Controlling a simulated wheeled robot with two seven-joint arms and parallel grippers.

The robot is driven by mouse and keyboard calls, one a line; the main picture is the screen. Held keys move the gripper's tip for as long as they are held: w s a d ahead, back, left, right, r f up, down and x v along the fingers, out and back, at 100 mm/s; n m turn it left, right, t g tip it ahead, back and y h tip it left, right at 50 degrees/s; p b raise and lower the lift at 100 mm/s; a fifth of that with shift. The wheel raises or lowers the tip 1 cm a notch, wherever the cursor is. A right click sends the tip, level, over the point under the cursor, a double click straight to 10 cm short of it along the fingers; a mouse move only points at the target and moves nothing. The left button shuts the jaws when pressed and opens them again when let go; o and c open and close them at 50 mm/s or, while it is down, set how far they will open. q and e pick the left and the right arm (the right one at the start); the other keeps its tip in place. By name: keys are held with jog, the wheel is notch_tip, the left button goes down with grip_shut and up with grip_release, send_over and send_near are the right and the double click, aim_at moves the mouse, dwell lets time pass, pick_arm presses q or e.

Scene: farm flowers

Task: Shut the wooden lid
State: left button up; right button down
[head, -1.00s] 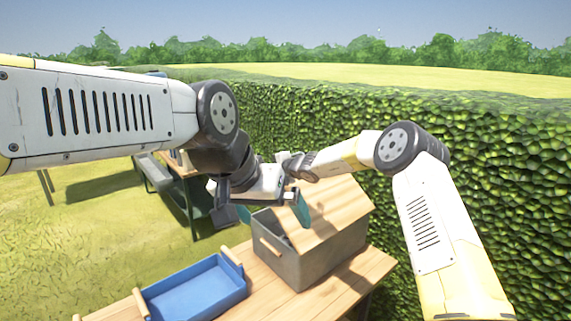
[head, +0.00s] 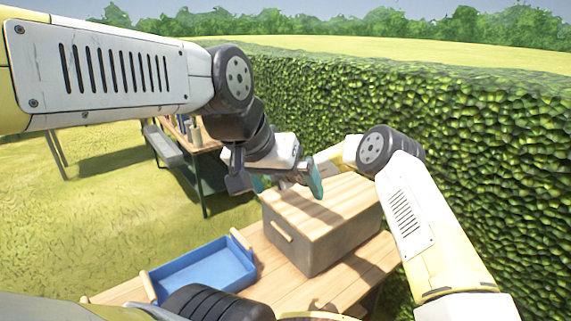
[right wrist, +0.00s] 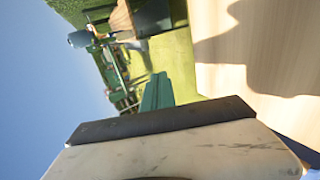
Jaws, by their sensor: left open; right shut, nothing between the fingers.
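The grey box (head: 342,247) stands on the wooden table, with a wooden handle (head: 281,231) on its near left side. Its wooden lid (head: 335,205) lies over the top and looks flat along the visible rim; the far left part is hidden behind my left gripper. My left gripper (head: 287,184) is open and empty above the lid's far left edge, its teal fingers apart. My right arm reaches in from the right behind it, and its hand is mostly hidden in the head view. In the right wrist view my right gripper (right wrist: 157,95) is shut and empty, beside the lid's wood (right wrist: 260,50).
A blue tray (head: 205,270) with wooden handles sits left of the box on the wooden table (head: 292,291). A tall hedge (head: 470,150) runs behind and to the right. Another table with items (head: 195,140) and a bench (head: 163,146) stand on the grass further back.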

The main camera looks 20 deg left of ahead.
aim_at(268, 190)
jog(key=shift+w+a+f, duration=0.15)
jog(key=shift+a+f, duration=0.05)
jog(key=shift+f, duration=1.05)
jog(key=shift+w+a+f, duration=0.1)
jog(key=shift+a+f, duration=0.1)
jog(key=shift+f, duration=1.05)
jog(key=v, duration=0.7)
jog(key=shift+d+r, duration=0.1)
jog(key=shift+d, duration=0.05)
jog(key=s+d+r+n, duration=0.3)
jog(key=r+n, duration=0.3)
jog(key=r, duration=0.2)
jog(key=s+d+r+n+g+y, duration=0.1)
jog(key=s+d+r+n, duration=0.15)
jog(key=r+n, duration=0.4)
jog(key=s+d+r+n, duration=0.2)
jog(key=d+r+n, duration=0.2)
jog(key=r, duration=0.5)
jog(key=s+d+r+n+g, duration=0.1)
jog(key=s+d+r+n, duration=0.5)
jog(key=s+n, duration=0.2)
jog(key=s+d+f+n+t+h, duration=0.1)
jog(key=s+d+n+h, duration=0.7)
jog(key=s+d+n, duration=1.1)
jog(key=s+d, duration=0.7)
jog(key=d, duration=0.2)
jog(key=shift+s+f+h, duration=0.15)
jog(key=shift+h, duration=0.25)
